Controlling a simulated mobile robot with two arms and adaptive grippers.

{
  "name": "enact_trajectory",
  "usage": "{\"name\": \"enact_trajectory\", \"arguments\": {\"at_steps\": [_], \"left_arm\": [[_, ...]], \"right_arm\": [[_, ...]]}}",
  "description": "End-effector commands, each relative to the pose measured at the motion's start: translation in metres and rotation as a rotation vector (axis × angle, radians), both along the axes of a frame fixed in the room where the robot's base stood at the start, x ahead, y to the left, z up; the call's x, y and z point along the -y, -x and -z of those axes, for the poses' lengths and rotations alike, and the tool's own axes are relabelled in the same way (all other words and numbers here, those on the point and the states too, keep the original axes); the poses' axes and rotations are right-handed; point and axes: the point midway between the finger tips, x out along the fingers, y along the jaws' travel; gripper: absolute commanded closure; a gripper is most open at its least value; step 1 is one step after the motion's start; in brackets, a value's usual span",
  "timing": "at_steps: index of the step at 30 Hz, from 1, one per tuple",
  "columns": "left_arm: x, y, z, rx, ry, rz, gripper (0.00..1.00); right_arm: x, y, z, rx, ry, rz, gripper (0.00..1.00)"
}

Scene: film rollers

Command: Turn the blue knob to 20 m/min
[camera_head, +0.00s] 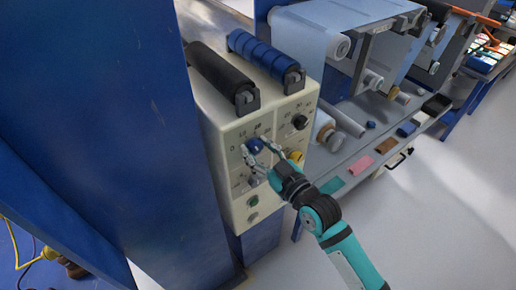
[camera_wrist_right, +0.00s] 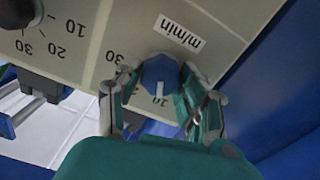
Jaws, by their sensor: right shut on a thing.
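The blue knob (camera_head: 254,145) sits on the cream control panel (camera_head: 226,190) below the rollers, and it shows near the middle of the right wrist view (camera_wrist_right: 158,70). Its white pointer line points down in the wrist view. My right gripper (camera_head: 260,153) is shut on the knob, with one finger on each side of it. An upside-down "m/min" label (camera_wrist_right: 180,33) is beside the knob. My left gripper is not in view.
A black knob (camera_head: 299,121) with its own scale is right of the blue knob. A yellow knob (camera_head: 294,156) and a green button (camera_head: 252,201) are lower. Black (camera_head: 222,76) and blue (camera_head: 262,56) rollers top the panel. A large blue column (camera_head: 110,110) stands left.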

Motion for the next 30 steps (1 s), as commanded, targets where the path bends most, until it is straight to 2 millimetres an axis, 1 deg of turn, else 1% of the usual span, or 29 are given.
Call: {"name": "enact_trajectory", "arguments": {"at_steps": [8, 18, 30], "left_arm": [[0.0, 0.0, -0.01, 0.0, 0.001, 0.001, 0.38], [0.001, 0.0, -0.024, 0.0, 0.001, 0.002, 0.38], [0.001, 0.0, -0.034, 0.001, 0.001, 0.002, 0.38]], "right_arm": [[0.0, 0.0, -0.001, -0.076, -0.101, -0.001, 0.93], [0.001, -0.001, -0.002, -0.249, -0.341, 0.0, 0.93], [0.001, -0.001, -0.001, -0.425, -0.586, 0.0, 0.93]]}}
